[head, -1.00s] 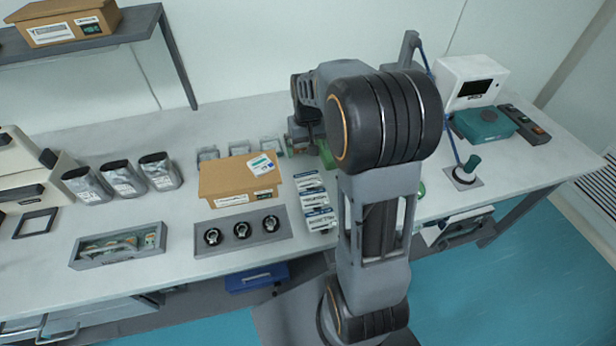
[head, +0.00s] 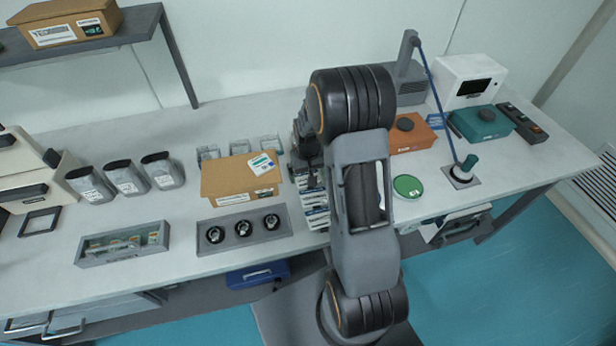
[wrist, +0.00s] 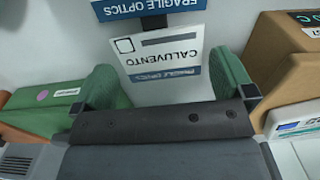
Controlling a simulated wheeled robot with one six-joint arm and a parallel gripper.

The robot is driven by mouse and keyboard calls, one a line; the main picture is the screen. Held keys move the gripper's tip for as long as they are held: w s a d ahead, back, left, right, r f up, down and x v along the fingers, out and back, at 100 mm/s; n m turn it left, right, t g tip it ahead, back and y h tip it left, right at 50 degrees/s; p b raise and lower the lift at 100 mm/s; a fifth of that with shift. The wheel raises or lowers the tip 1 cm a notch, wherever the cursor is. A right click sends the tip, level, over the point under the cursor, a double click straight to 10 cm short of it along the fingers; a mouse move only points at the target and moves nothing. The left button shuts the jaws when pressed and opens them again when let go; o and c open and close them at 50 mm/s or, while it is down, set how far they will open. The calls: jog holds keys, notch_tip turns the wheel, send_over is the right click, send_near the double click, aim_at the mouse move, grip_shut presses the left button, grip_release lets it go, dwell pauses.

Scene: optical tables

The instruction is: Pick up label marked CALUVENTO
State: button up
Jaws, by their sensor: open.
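The label marked CALUVENTO (wrist: 160,50) is a white card with a blue FRAGILE OPTICS band, lying on the pale table in the wrist view. My gripper (wrist: 167,72) has green fingers spread open on either side of it, with nothing between them visibly clamped. Whether the fingers touch the card or hover above it, I cannot tell. Another blue-banded label (wrist: 150,8) lies just beyond it. In the head view, a column of similar labels (head: 316,217) is partly hidden by my arm, and the CALUVENTO one cannot be singled out there.
A cardboard box (head: 240,178) stands close left of the labels, behind a grey tray with round parts (head: 205,247). An orange box (head: 412,140) and a green disc (head: 408,186) are to the right. A green box (wrist: 50,105) lies beside the left finger.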

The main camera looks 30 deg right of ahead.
jog(key=shift+f, duration=0.35)
jog(key=shift+f+b, duration=0.25)
jog(key=shift+b, duration=0.05)
dwell(0.3)
jog(key=c, duration=0.6)
